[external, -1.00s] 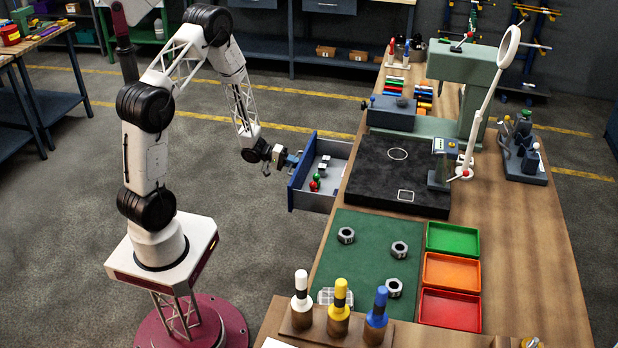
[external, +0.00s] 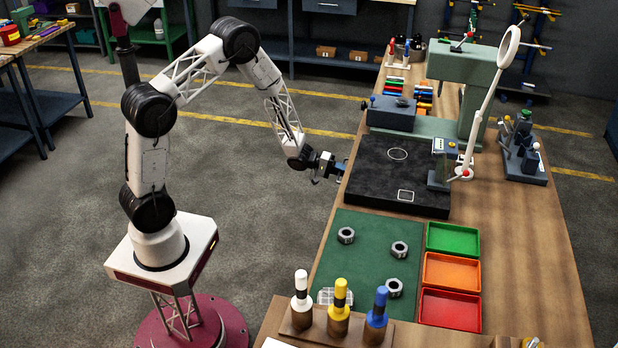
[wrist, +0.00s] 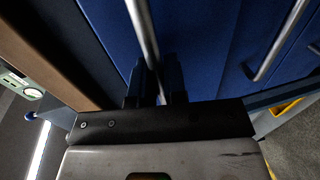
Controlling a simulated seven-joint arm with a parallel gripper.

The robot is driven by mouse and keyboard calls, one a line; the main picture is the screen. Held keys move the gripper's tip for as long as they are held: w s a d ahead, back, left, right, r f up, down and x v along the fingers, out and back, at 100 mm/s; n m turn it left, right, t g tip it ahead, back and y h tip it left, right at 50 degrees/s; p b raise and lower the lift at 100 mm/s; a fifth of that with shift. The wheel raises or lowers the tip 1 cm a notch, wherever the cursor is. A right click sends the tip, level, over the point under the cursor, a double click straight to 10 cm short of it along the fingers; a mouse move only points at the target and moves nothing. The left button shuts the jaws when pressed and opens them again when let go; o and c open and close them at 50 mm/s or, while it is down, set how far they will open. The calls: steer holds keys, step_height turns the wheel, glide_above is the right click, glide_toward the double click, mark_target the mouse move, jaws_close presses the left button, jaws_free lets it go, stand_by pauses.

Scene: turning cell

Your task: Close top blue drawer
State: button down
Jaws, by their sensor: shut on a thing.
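In the wrist view, the blue drawer front (wrist: 185,35) fills the middle, with its metal bar handle (wrist: 143,35) running down to my gripper (wrist: 157,88). My gripper's dark fingers are shut on the handle, one on each side of it. In the external view, my gripper (external: 340,170) is at the bench's left side, at the edge near the black plate. The drawer's open tray is not visible there now, and its front is mostly hidden by the bench edge and my gripper.
Another blue drawer front with a bar handle (wrist: 278,42) lies beside it in the wrist view. The wooden bench (external: 510,255) carries a black plate (external: 395,185), a green mat (external: 365,262) and coloured trays (external: 452,270). The floor left of the bench is clear.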

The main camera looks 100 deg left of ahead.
steer(key=shift+r+x, duration=0.25)
steer(key=shift+x, duration=1)
steer(key=shift+w, duration=0.1)
steer(key=c, duration=1.2)
jaws_free()
steer(key=v, duration=0.8)
steer(key=shift+w, duration=0.1)
